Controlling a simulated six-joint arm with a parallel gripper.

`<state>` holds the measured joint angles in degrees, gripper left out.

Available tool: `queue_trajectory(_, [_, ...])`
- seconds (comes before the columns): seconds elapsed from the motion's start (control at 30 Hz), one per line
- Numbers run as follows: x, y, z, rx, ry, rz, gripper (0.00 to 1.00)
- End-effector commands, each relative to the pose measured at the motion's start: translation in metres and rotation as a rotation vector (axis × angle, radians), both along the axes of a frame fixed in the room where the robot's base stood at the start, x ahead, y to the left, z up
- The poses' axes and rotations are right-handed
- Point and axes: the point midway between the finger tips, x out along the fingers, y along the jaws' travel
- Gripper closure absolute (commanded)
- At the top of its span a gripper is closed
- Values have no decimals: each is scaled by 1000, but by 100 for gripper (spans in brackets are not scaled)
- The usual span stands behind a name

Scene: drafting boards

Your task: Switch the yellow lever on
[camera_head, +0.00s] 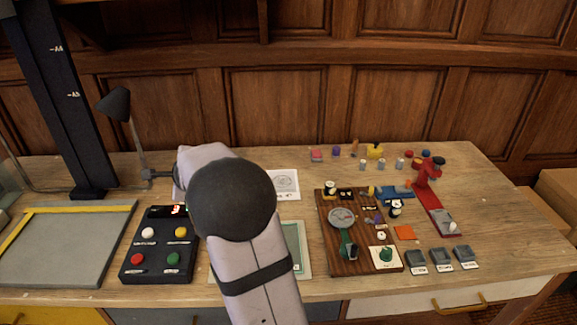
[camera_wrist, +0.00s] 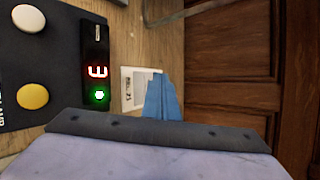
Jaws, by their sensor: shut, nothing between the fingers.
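A small upright yellow piece (camera_head: 371,191) stands at the top right of the dark wooden board (camera_head: 334,262) in the head view; it may be the yellow lever, but it is too small to tell its position. My gripper shows in the wrist view as blue fingers (camera_wrist: 161,98) close together, with nothing between them. They are over the back of the table, beside a small printed card and near the button box's display. In the head view my arm hides the gripper. The yellow lever does not show in the wrist view.
The black button box (camera_head: 156,270) has white, yellow, red and green buttons and a lit red display. The wooden board also carries a round gauge (camera_head: 342,217) and a green handle. A red stand (camera_head: 428,182), grey blocks (camera_head: 440,258) and several small items crowd the right. A lamp (camera_head: 116,104) stands left.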

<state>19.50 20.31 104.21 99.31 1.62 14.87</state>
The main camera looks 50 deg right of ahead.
Motion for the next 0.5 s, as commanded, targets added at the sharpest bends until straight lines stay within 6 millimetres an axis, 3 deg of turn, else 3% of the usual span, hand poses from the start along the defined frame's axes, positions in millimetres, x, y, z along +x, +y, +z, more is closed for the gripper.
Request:
queue_trajectory(0.03, [-14,-28,9,-24,39,-49,100])
queue_trajectory(0.2, [-69,-106,5,-103,181,-184,100])
queue_trajectory(0.37, [-133,-166,3,-158,332,-299,100])
queue_trajectory(0.5, [-197,-208,4,-188,476,-387,100])
